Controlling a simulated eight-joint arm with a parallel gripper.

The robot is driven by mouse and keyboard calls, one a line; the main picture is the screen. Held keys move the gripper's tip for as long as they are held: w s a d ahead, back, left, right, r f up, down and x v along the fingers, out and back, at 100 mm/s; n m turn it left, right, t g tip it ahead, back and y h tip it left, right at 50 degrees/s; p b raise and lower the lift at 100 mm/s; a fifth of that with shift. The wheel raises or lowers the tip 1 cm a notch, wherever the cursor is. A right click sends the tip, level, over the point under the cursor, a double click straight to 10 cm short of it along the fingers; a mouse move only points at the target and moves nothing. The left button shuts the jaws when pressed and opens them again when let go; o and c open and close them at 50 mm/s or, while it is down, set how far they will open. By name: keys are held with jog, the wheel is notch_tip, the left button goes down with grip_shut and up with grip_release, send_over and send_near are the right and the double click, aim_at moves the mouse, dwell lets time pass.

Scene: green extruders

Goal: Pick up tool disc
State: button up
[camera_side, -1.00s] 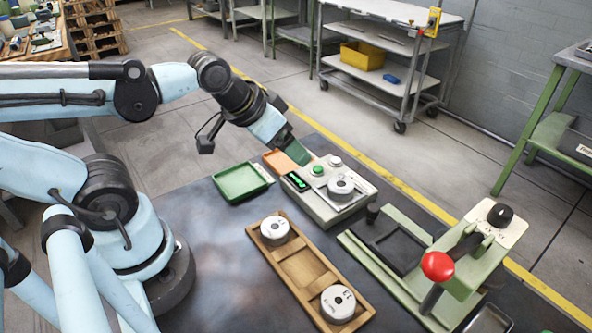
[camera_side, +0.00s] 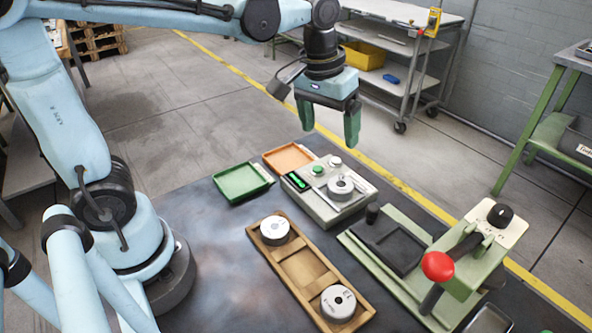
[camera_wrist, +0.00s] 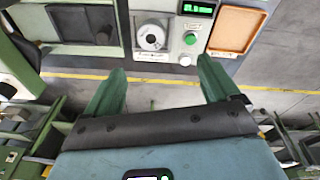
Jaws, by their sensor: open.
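A pale tool disc (camera_side: 341,187) with a centre hole sits on the grey-green instrument box with a small green display. It also shows in the wrist view (camera_wrist: 152,37), beyond my fingertips. Two more discs lie in the wooden tray (camera_side: 296,263): one disc (camera_side: 275,230) in its far end and one disc (camera_side: 338,302) in its near end. The middle of the tray holds no disc. My gripper (camera_side: 333,128) is open and empty, pointing down, well above the instrument box. Its two green fingers are spread apart in the wrist view (camera_wrist: 158,78).
A green tray (camera_side: 242,182) and an orange tray (camera_side: 288,158) stand left of and behind the instrument box (camera_side: 318,208). A green press with a red knob (camera_side: 437,266) stands at the right. The dark table is clear left of the wooden tray.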

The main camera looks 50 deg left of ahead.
aim_at(341, 184)
jog(key=shift+w+d+f+n+g, duration=0.15)
jog(key=shift+w+d+f+g, duration=0.3)
jog(key=shift+f, duration=1.7)
jog(key=shift+w+d+f+n+g, duration=0.2)
jog(key=shift+w+f, duration=0.35)
jog(key=shift+f, duration=1.6)
jog(key=shift+w+d+f+n+g, duration=0.15)
jog(key=shift+w+d+f+g, duration=0.3)
jog(key=shift+f, duration=1.7)
jog(key=shift+a, duration=0.15)
jog(key=c, duration=1.6)
jog(key=shift+o, duration=0.2)
jog(key=shift+r, duration=0.15)
